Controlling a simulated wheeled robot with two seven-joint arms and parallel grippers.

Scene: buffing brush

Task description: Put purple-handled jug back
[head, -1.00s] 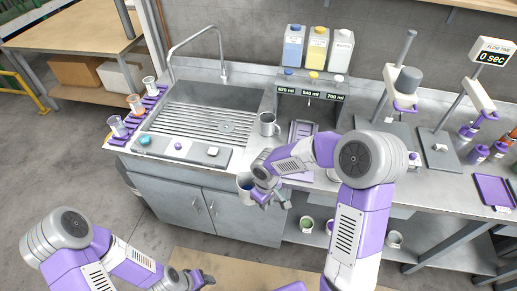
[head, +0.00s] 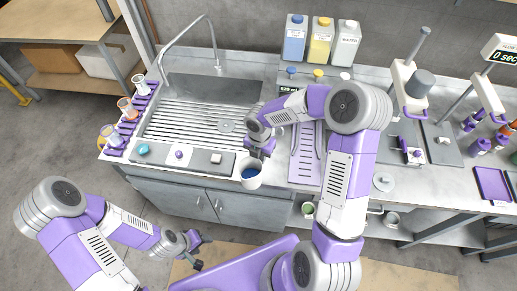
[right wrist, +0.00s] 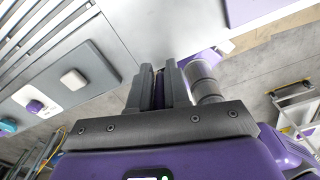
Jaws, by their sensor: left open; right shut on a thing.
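The jug (head: 251,175), pale with blue liquid inside, is in the head view at the front edge of the counter, left of the purple tray. My right gripper (head: 262,150) is at its back rim, shut on it. The jug looks upright; its handle is hidden by the gripper. In the right wrist view my right gripper's fingers (right wrist: 160,88) are close together with a sliver of purple between them. My left gripper (head: 197,250) is open and empty, low in front of the cabinet, away from the jug.
The sink (head: 185,125) lies behind and left, with a purple rack (head: 130,125) of several cups at its left. A purple tray (head: 306,155) is right of the jug. Bottles (head: 321,42) and a dispenser stand behind. Stands with purple handles are at the right.

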